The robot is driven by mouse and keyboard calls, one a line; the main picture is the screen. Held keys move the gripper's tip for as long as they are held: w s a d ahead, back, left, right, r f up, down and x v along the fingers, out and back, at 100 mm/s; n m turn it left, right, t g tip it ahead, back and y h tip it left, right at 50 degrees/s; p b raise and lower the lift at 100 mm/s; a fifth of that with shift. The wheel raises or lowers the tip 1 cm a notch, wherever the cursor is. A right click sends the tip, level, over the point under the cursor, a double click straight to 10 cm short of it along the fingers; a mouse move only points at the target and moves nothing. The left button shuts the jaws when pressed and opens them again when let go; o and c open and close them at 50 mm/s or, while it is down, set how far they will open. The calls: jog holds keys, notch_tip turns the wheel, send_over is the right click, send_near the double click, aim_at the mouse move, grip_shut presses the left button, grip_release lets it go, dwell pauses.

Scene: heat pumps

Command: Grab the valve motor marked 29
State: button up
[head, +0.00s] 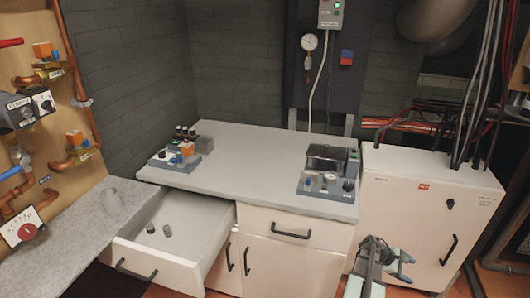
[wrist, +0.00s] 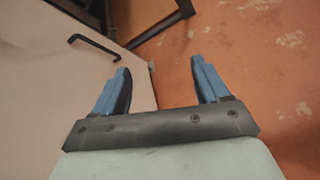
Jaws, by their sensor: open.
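No number 29 can be read in either view, so I cannot tell which part carries it. My gripper (head: 392,252) is open and empty, low in front of the white cabinets at the right. In the wrist view its blue fingers (wrist: 160,75) are spread apart over the floor and a cabinet front.
The worktop (head: 250,160) is clear in its middle, with a device (head: 328,170) at its right. An open drawer (head: 190,225) juts out, holding two small grey cylinders (head: 159,230). A white cabinet (head: 425,210) with cables stands right. A grey bench (head: 70,230) lies left.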

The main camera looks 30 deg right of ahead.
jog(key=w+d+r+m+h, duration=0.1)
jog(key=d+r+m, duration=0.4)
jog(key=d+r, duration=0.7)
jog(key=w+d+r+m, duration=0.1)
jog(key=d+r+m, duration=0.55)
jog(key=r, duration=0.95)
jog(key=w+d+r+m+t, duration=0.1)
jog(key=w+d+r, duration=0.1)
jog(key=w+r, duration=0.3)
jog(key=w+d+r+m, duration=0.2)
jog(key=w+r, duration=0.1)
jog(key=r, duration=0.5)
jog(key=w+a+r+m+t, duration=0.15)
jog(key=w+r, duration=0.35)
jog(key=w, duration=0.5)
jog(key=w+a+t+y, duration=0.2)
jog(key=w+a, duration=1.3)
jog(key=w, duration=0.4)
jog(key=w+a+t+y, duration=0.3)
jog(key=w+a, duration=1.3)
jog(key=w, duration=0.3)
jog(key=n+y, duration=0.2)
jog(key=y, duration=0.3)
send_over(187, 146)
jog(key=f, duration=1.4)
jog(key=shift+w+f, duration=0.15)
jog(key=shift+w, duration=0.1)
jog(key=c, duration=1.2)
